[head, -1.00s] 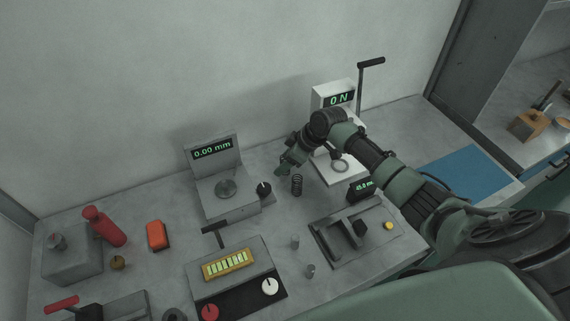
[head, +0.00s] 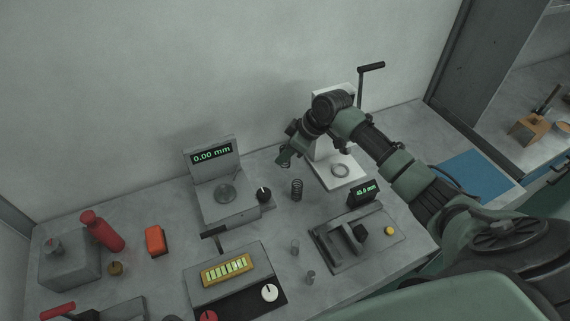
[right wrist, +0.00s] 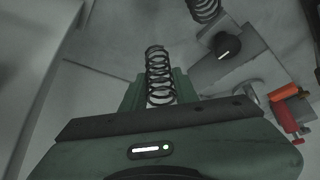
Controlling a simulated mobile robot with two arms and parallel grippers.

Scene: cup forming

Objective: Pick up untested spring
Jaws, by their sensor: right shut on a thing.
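My right gripper (head: 284,156) is in the air over the bench, in front of the white force gauge. In the right wrist view my right gripper (right wrist: 158,95) is shut on a dark coil spring (right wrist: 158,72), which sticks out beyond the fingers. A second dark coil spring (head: 297,189) stands upright on the bench, just below and right of the gripper in the head view. A spring (right wrist: 205,9) is also partly visible at the top of the right wrist view. Nothing in view marks which spring is untested. My left gripper is not in view.
A grey gauge (head: 213,155) reading 0.00 mm stands to the left, with a black knob beside it. The white force gauge (head: 347,172) has a ring on its base. A 45.0 mm fixture (head: 355,238) is in front. A blue mat (head: 470,178) lies right.

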